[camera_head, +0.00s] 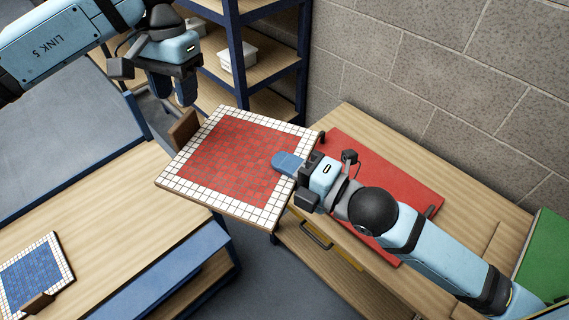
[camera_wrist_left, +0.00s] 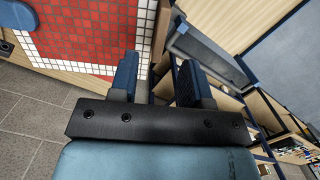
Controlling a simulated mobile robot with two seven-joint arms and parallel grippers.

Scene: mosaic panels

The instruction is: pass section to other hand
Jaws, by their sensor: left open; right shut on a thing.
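The section is a square mosaic panel (camera_head: 235,155) with a red tiled middle and a white tile border, held in the air across the gap between two benches. My right gripper (camera_head: 289,163) is shut on its right edge. My left gripper (camera_head: 174,92) is open and empty near the panel's left corner, just above a brown wooden grip block (camera_head: 184,129) there. In the left wrist view the panel (camera_wrist_left: 85,30) fills the upper left, and the open fingers (camera_wrist_left: 158,82) point toward the brown block (camera_wrist_left: 162,35). The left fingers do not close on it.
A blue mosaic panel (camera_head: 37,274) with a brown block lies on the left wooden bench (camera_head: 110,215). A red mat (camera_head: 405,180) lies on the right bench under my right arm. A blue-framed shelf (camera_head: 302,70) with a white bin (camera_head: 237,57) stands behind. A green board (camera_head: 545,255) is at far right.

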